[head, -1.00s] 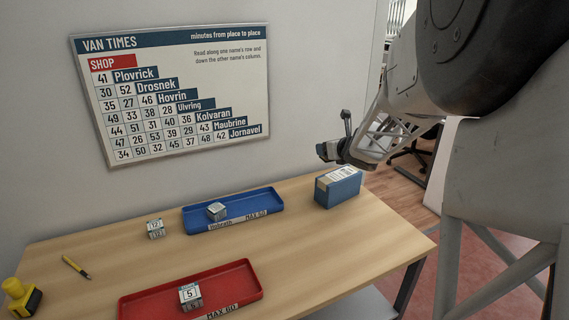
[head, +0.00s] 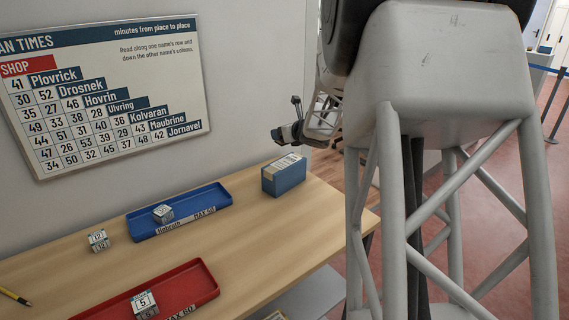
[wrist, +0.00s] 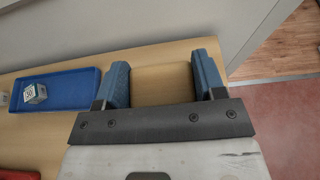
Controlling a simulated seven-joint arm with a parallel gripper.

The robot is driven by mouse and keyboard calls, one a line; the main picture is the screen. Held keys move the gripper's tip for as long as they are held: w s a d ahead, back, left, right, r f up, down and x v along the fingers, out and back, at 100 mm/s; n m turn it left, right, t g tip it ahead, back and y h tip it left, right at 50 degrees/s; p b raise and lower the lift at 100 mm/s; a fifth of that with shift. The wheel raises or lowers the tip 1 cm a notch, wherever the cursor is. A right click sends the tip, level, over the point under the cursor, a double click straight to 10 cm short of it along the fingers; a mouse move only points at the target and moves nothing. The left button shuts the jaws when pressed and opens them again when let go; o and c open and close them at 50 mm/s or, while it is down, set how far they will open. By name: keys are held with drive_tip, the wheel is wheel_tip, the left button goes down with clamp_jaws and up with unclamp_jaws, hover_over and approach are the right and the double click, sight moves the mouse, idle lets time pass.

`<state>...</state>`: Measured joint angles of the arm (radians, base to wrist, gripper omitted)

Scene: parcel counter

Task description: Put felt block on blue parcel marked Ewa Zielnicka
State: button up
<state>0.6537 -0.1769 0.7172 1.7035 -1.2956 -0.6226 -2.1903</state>
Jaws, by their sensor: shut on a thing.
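The blue parcel (head: 283,178) stands at the table's far right corner, with a pale label on its top. The name on it is too small to read. My gripper (head: 284,133) is above and apart from it in the head view. In the wrist view my gripper (wrist: 163,80) has blue-padded fingers shut on a plain tan block (wrist: 163,86), seemingly the felt block. The block is hard to make out in the head view. The parcel cannot be made out in the wrist view.
A blue tray (head: 203,216) holding a small numbered cube (head: 163,213) lies left of the parcel. Another cube (head: 98,240) stands left of it. A red tray (head: 203,286) with a cube (head: 145,304) lies in front. Bare table (head: 240,235) lies between.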

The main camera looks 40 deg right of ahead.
sight(284, 162)
drive_tip(key=shift+f, duration=1.95)
drive_tip(key=shift+f, duration=2.05)
drive_tip(key=shift+f, duration=0.15)
drive_tip(key=o, duration=0.9)
drive_tip(key=shift+o, duration=0.2)
drive_tip(key=shift+s+r, duration=0.1)
drive_tip(key=shift+r, duration=0.15)
drive_tip(key=v, duration=0.7)
drive_tip(key=shift+s, duration=0.15)
